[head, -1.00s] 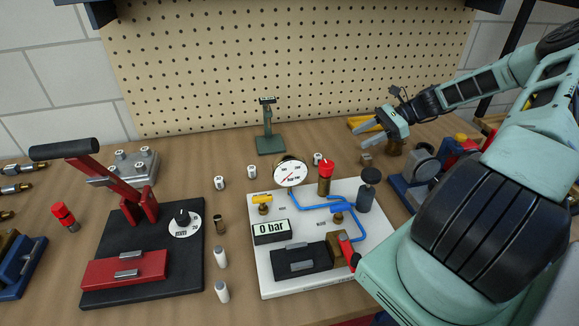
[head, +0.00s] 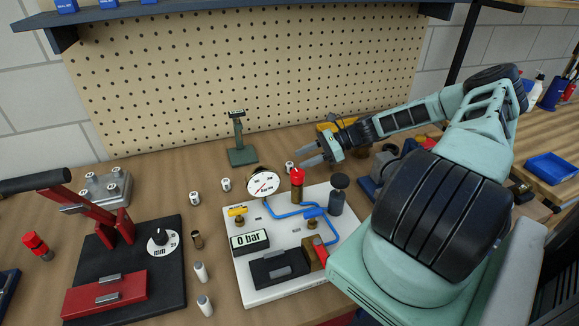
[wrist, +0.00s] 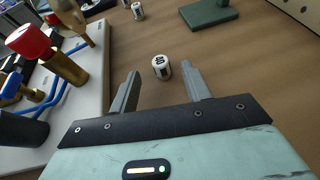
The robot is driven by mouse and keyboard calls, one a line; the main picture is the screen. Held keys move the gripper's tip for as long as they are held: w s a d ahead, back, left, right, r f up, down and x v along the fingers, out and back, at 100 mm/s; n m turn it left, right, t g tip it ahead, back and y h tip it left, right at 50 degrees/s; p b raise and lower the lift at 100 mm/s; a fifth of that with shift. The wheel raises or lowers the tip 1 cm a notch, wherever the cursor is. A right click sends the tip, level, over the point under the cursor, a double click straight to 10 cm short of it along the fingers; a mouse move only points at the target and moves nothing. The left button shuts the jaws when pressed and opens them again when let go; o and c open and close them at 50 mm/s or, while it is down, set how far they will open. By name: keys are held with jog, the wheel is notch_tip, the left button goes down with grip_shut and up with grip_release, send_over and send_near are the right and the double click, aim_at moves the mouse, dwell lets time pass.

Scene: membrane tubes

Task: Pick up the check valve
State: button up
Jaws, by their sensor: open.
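No part is plainly marked as the check valve, and I cannot tell which one it is. My gripper (head: 304,154) is open and empty above the bench behind the white test board. In the wrist view its two fingers (wrist: 161,70) point at a small white cylinder with a black mark (wrist: 162,68), which stands upright on the wood just beyond the fingertips, apart from them. In the head view this appears to be the small white cylinder (head: 290,167) just left of the fingers. Parts behind my gripper are partly hidden in the head view.
The white board (head: 290,291) carries a gauge (head: 263,185), a red-topped brass valve (head: 297,184) and blue tubing. A green stand (head: 241,154) is at the back. A black and red press (head: 130,265) is left. Other white cylinders (head: 195,198) stand between. Bare wood lies behind the board.

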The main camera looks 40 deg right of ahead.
aim_at(290, 163)
jog(key=p+x, duration=0.1)
jog(key=x, duration=0.4)
jog(key=shift+a, duration=0.15)
jog(key=shift+w+a+f, duration=0.2)
jog(key=shift+w+a, duration=0.05)
grip_shut()
jog(key=shift+r, duration=0.1)
